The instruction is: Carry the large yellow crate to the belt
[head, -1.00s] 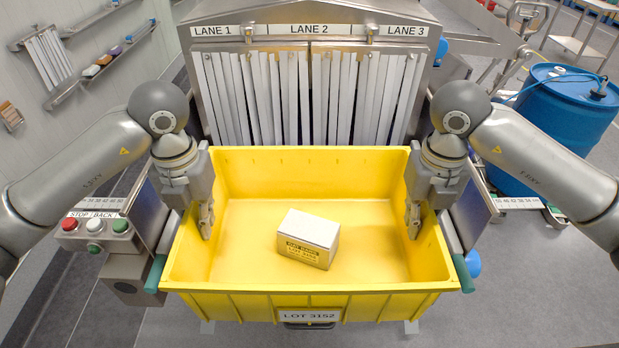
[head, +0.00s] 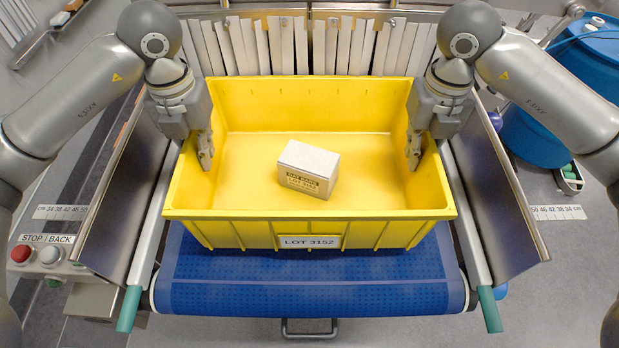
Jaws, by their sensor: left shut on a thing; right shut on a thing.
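The large yellow crate (head: 230,213) is in the middle of the head view, with a "LOT 3152" label on its near wall. A small box (head: 308,170) with a white top lies inside it on the floor. My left gripper (head: 205,155) is shut on the crate's left wall, and my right gripper (head: 415,155) is shut on its right wall. The blue belt (head: 310,280) shows below and in front of the crate. I cannot tell whether the crate's bottom touches the belt.
Metal side guards flank the belt, the left (head: 115,195) and the right (head: 497,190). White strip curtains (head: 300,45) hang behind the crate. A stop/back button box (head: 50,258) is at the left, and a blue drum (head: 540,130) stands at the right.

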